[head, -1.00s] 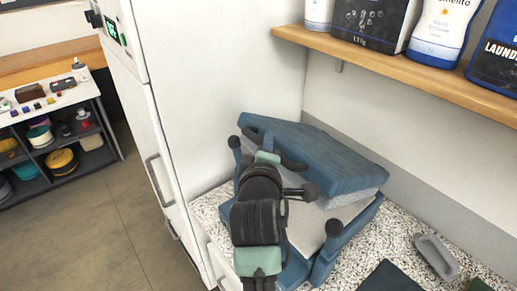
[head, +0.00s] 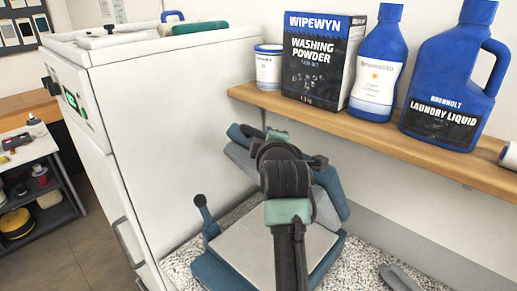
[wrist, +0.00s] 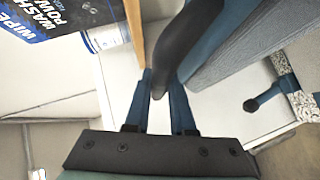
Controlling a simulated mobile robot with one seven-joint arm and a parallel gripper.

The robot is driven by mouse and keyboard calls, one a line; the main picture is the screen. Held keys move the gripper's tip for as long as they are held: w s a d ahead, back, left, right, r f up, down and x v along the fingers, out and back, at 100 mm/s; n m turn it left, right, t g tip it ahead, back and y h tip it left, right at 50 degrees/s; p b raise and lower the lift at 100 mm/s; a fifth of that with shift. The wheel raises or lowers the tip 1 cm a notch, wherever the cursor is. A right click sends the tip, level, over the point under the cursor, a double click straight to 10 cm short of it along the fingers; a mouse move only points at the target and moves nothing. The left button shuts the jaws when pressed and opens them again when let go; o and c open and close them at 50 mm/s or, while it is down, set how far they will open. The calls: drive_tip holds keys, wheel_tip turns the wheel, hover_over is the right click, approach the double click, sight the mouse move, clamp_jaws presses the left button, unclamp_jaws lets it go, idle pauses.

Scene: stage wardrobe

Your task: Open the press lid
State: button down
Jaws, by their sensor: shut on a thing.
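The press stands on the speckled counter, with a blue frame and a light grey lower plate (head: 245,250). Its blue lid (head: 331,188) is raised and tilted well back from the plate, with a clear gap between them. In the wrist view the lid's grey padded underside (wrist: 245,52) fills the upper right. My gripper (wrist: 165,88) is shut on the dark curved lid handle (wrist: 182,45), which passes between its two blue fingers. In the head view my arm hides the fingers, the handle and the middle of the lid.
A wooden shelf (head: 385,132) runs above the press, close to the raised lid. It holds a washing powder box (head: 322,60), blue bottles and a small tub. A tall white machine (head: 165,120) stands left of the press.

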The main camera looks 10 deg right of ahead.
drive_tip(key=shift+w+d+r, duration=0.1)
drive_tip(key=shift+d+r, duration=0.05)
drive_tip(key=shift+d, duration=0.05)
drive_tip(key=c, duration=0.8)
unclamp_jaws()
drive_tip(key=shift+o, duration=0.2)
drive_tip(key=shift+s+a+b, duration=0.1)
drive_tip(key=shift+s+b, duration=0.2)
drive_tip(key=shift+s, duration=0.15)
drive_tip(key=b+v, duration=0.4)
drive_tip(key=v, duration=0.8)
drive_tip(key=shift+b, duration=0.35)
